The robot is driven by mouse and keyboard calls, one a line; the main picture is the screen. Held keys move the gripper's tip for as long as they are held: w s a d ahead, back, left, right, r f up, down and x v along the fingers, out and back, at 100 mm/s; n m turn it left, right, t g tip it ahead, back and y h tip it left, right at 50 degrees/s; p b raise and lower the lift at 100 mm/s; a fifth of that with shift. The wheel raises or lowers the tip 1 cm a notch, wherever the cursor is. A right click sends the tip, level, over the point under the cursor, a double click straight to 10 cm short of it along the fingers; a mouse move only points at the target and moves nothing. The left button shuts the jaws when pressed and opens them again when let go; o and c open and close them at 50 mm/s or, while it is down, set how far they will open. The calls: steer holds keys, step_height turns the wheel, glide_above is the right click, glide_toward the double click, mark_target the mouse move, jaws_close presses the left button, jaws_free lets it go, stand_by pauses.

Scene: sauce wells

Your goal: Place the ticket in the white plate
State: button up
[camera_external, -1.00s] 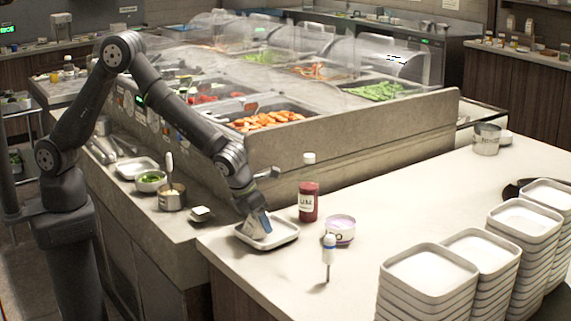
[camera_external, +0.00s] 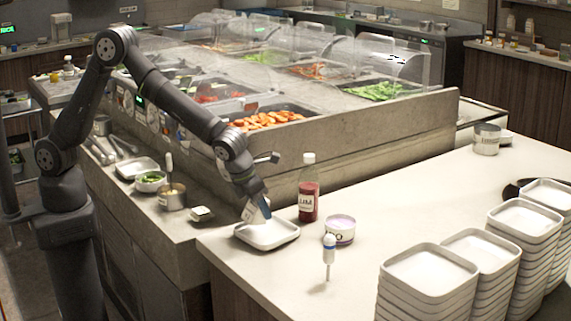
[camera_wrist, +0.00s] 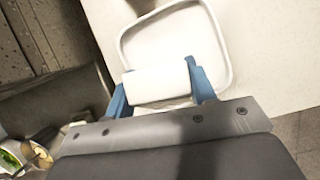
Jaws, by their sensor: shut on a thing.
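The white plate (camera_external: 284,236) is a square, shallow plate on the counter near its front left corner. It also shows in the wrist view (camera_wrist: 219,38), beyond my fingers. My gripper (camera_external: 258,207) is over the plate with its blue fingers closed on the white ticket (camera_external: 250,214). In the wrist view, the ticket (camera_wrist: 157,84) is a pale rectangle between the two blue fingertips of my gripper (camera_wrist: 160,82). The ticket appears above the plate's near part. I cannot tell whether its lower edge touches the plate.
A white-and-blue upright item (camera_external: 329,256) stands in front. Stacks of square plates (camera_external: 432,272) fill the right front. The counter behind them is mostly clear.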

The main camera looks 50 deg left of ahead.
steer(key=s+d+r, duration=0.2)
steer(key=s+r, duration=0.4)
steer(key=s, duration=0.4)
steer(key=t, duration=0.2)
glide_above(269, 235)
steer(key=shift+n, duration=0.4)
step_height(269, 235, down, 6)
steer(key=shift+d+f, duration=0.1)
steer(key=shift+f, duration=1.9)
steer(key=shift+f, duration=0.1)
steer(key=o, duration=1.1)
steer(key=shift+c, duration=0.2)
